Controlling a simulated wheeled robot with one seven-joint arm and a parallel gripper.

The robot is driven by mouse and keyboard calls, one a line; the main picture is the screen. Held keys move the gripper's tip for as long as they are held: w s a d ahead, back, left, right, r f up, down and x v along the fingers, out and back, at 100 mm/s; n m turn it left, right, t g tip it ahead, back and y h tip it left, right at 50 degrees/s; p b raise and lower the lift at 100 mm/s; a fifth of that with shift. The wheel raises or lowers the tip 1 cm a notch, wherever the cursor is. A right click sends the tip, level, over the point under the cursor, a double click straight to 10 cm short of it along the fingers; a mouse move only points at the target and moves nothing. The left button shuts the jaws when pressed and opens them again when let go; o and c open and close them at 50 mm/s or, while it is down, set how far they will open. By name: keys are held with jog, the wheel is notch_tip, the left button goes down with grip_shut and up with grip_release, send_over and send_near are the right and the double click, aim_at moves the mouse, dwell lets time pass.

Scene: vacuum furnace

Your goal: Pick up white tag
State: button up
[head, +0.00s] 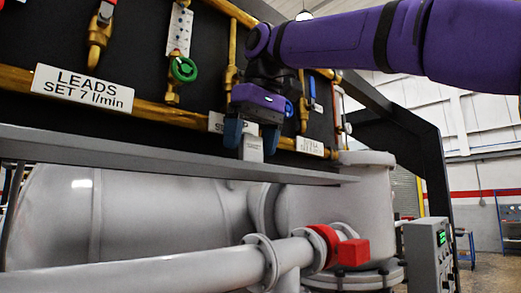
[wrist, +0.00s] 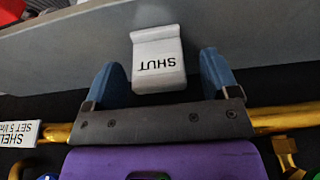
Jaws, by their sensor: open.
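The white tag (wrist: 158,62) bears the word SHUT, upside down in the wrist view, and lies between my gripper's two blue fingers. In the head view the tag (head: 252,149) shows below the fingers, at the grey ledge. My gripper (wrist: 164,78) is open, with one finger on each side of the tag and a visible gap on both sides. In the head view my gripper (head: 249,138) points down in front of the dark panel. The tag's back side and what it rests against are hidden.
A grey beam (head: 150,153) runs across below the panel. Brass pipes (head: 150,108) with valves and a green handwheel (head: 183,69) cover the panel. A white LEADS label (head: 83,88) is at left. Grey vessels and a pipe with a red part (head: 350,252) stand below.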

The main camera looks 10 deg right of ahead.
jog(key=shift+x, duration=0.9)
jog(key=shift+w, duration=0.15)
jog(key=shift+c, duration=0.2)
jog(key=c, duration=1)
jog(key=shift+o, duration=0.2)
jog(key=shift+r, duration=0.1)
